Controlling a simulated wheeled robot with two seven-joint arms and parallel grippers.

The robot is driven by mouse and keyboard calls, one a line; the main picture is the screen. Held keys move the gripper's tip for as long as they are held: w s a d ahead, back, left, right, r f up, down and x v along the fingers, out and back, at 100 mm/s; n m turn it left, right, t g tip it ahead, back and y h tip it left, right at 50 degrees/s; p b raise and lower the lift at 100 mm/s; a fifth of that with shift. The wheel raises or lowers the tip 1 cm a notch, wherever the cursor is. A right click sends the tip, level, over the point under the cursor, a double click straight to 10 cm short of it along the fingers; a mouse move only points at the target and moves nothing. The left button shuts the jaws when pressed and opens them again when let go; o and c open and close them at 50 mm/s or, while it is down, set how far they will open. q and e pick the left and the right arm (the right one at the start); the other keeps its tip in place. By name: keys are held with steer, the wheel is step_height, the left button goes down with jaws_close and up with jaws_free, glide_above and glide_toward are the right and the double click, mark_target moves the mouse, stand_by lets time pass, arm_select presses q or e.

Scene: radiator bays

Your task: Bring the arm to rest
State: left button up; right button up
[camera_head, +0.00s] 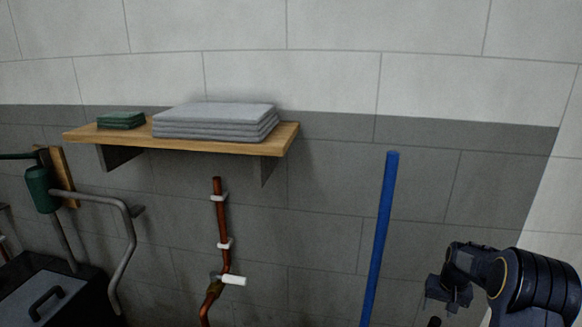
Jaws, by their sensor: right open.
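My right arm comes in at the lower right, dark blue and black with a thin gold ring. Its right gripper (449,293) hangs at the arm's end, pointing down. It is open and I see nothing in it. It is apart from the wall and to the right of the blue pole. My left arm and left gripper are outside the view.
A wooden shelf (200,143) holds folded grey cloths (215,122) and green cloths (121,120). Below it runs a copper pipe (222,215) with a white-handled valve (233,280). A blue pole (381,230) stands upright. A green cylinder (40,188) and dark box (60,290) are left.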

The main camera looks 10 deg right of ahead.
steer(key=s+a+r+t+y+p, duration=0.1)
steer(key=s+a+r+p, duration=0.1)
steer(key=s+a+r, duration=0.45)
steer(key=s+a+r+n+t+y+p, duration=0.1)
steer(key=s+a+r+p, duration=0.15)
steer(key=r, duration=0.75)
steer(key=s+a+r+t+p, duration=0.1)
steer(key=s+a+r, duration=0.35)
steer(key=r, duration=0.35)
steer(key=s+a+r+n+t+y+p, duration=0.1)
steer(key=s+a+p, duration=0.4)
steer(key=s+a, duration=0.8)
steer(key=s+r+n+y, duration=0.1)
steer(key=s+r+n, duration=0.1)
steer(key=s, duration=0.2)
steer(key=shift+a+r, duration=0.35)
steer(key=shift+r, duration=0.05)
steer(key=shift+s, duration=0.1)
